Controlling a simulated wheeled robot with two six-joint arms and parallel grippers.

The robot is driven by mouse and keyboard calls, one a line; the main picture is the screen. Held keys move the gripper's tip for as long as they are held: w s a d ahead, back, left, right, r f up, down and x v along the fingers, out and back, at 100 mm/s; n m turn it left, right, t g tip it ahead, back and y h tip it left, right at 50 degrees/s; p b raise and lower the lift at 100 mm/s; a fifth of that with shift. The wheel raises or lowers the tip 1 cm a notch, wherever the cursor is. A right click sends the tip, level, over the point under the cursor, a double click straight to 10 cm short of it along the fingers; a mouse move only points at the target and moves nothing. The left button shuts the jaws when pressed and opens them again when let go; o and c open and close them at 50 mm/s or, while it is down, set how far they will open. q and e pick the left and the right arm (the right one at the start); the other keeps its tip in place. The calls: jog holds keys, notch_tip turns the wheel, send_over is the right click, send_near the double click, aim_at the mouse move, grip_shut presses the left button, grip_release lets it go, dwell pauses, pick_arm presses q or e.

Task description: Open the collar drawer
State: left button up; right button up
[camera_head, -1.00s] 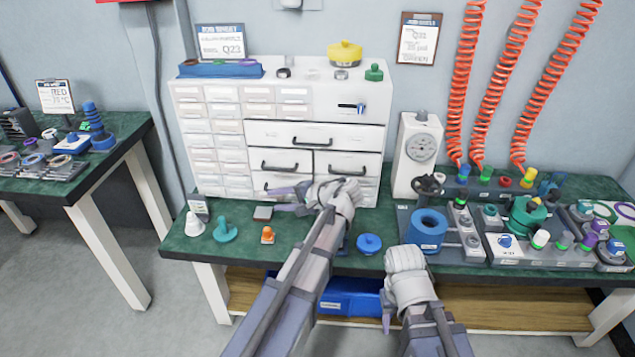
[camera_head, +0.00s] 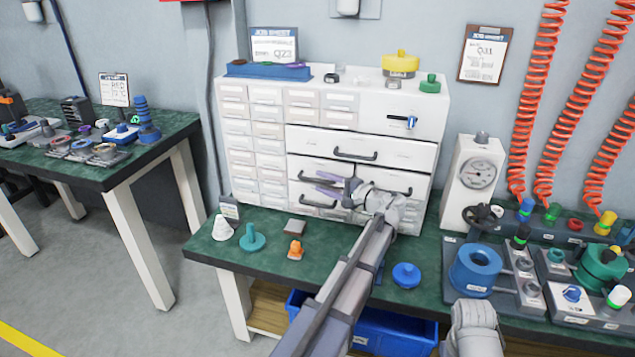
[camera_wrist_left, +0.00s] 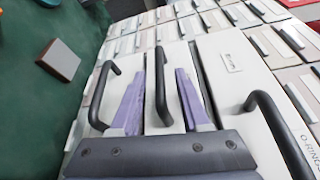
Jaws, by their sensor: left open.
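The white cabinet (camera_head: 365,119) stands on the green bench and has several drawers with dark bar handles. No readable collar label shows. My left gripper (camera_head: 322,182) is open at the handles on its lower left part. In the left wrist view, the purple fingers of my left gripper (camera_wrist_left: 160,74) lie on either side of one dark handle (camera_wrist_left: 161,88), with gaps showing. Another handle (camera_wrist_left: 99,96) is left of the fingers, and the O-ring drawer's handle (camera_wrist_left: 277,125) is to the right. These drawers look shut. My right gripper (camera_head: 474,328) is at the bottom edge, fingers hidden.
A white cone (camera_head: 222,229), teal part (camera_head: 252,238), orange part (camera_head: 295,250) and blue knob (camera_head: 406,275) stand on the bench (camera_head: 341,235) before the cabinet. A dial gauge (camera_head: 473,178) and fixtures stand right. A blue bin (camera_head: 392,334) is below.

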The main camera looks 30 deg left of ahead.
pick_arm(q)
jog(key=shift+w+a+f, duration=0.1)
jog(key=shift+w+a, duration=0.1)
jog(key=shift+a, duration=1.2)
grip_shut()
dwell(0.5)
